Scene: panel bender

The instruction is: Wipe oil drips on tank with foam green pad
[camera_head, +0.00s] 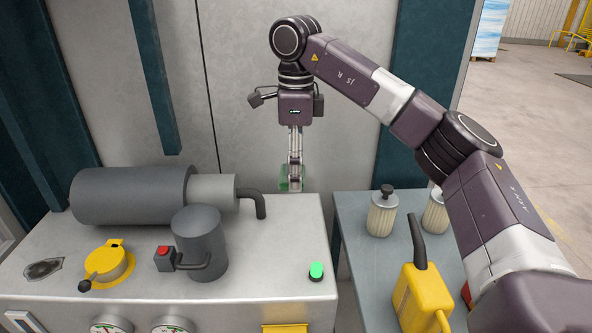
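My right gripper (295,170) comes in from the right and points down near the back right corner of the tank (265,262). Its fingers are close together on a green pad (284,184), which shows at the fingertips just behind the tank's back edge. I cannot tell whether the pad touches anything. My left gripper is not in view.
A grey motor (130,195), a dark upright cylinder (200,245) and a yellow filler cap (108,262) stand on the tank. A green button (316,270) is near its right edge. A side table (352,215) holds filters (382,215) and a yellow oil can (422,295).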

